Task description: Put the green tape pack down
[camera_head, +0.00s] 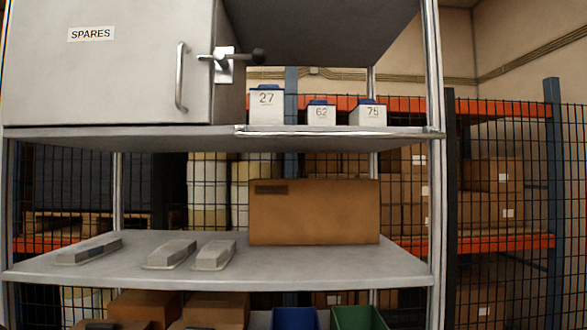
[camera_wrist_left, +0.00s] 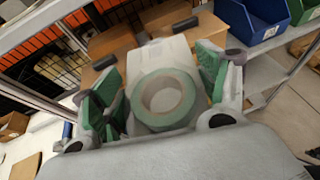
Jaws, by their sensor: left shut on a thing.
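In the left wrist view, the green tape pack (camera_wrist_left: 165,98) shows as a pale green ring lying against a white block-like part (camera_wrist_left: 160,57). My left gripper (camera_wrist_left: 160,93) has its green-padded fingers on either side of the pack and is shut on it. The ring's face and open centre are turned towards the wrist camera. The pack's far side is hidden. Neither gripper shows in the head view, and my right gripper is in neither view.
A blue bin (camera_head: 295,318) and a green bin (camera_head: 358,318) stand low down. The middle shelf (camera_head: 330,262) holds a large cardboard box (camera_head: 315,212) and several grey items; its front right is clear. Above are a SPARES cabinet (camera_head: 110,85) and numbered white boxes (camera_head: 267,108).

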